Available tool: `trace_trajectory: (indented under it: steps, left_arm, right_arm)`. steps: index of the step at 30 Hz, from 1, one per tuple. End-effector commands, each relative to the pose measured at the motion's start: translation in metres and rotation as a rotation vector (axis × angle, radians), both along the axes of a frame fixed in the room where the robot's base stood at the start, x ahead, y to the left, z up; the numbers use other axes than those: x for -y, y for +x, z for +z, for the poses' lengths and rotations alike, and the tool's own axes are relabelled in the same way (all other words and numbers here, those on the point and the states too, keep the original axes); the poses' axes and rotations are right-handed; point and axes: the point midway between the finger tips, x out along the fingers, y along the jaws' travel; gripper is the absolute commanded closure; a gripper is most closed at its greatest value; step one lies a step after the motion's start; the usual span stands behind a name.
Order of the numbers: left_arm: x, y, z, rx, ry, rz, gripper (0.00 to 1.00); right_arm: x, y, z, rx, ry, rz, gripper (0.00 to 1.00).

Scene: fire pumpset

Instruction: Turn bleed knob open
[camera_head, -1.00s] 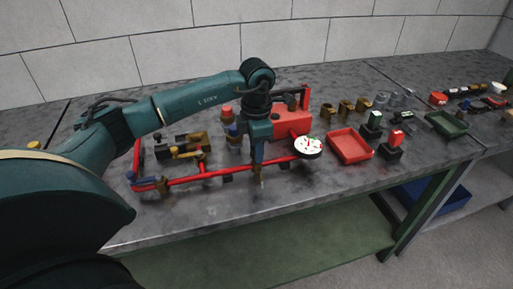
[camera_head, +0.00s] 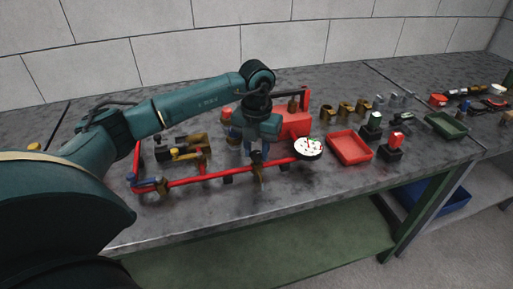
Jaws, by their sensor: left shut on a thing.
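My left arm reaches in from the left over the bench. Its gripper (camera_head: 258,158) points down at the front red pipe (camera_head: 205,179) of the pump assembly, just left of the white-faced gauge (camera_head: 307,147). The fingers are shut on a small part at the pipe, which looks like the bleed knob; the fingers mostly hide it. How far the knob is turned cannot be seen. My right gripper is not in view.
A brass valve group (camera_head: 187,149) lies left of the gripper. The bench front is clear.

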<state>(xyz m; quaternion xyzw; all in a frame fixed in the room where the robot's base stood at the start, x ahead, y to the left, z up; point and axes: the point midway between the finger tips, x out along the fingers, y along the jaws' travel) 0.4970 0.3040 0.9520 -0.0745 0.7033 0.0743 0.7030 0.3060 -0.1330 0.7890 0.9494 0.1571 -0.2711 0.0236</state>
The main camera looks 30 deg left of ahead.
Motion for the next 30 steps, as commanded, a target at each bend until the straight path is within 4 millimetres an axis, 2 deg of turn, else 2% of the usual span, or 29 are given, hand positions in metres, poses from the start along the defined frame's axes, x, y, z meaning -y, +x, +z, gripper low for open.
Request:
trace_trajectory:
  steps: [6,15,30]
  left_arm:
    - [-0.0002,0.0006,0.0014,0.002,0.000,0.180,0.92]
    - [-0.0005,0.0007,0.0014,0.003,0.000,0.344,0.92]
    - [-0.0006,0.0010,0.0014,0.004,0.000,0.411,0.92]
  right_arm:
    - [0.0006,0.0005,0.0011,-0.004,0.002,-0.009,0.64]
    - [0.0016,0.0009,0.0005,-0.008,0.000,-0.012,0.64]
    - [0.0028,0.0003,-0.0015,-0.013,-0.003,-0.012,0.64]
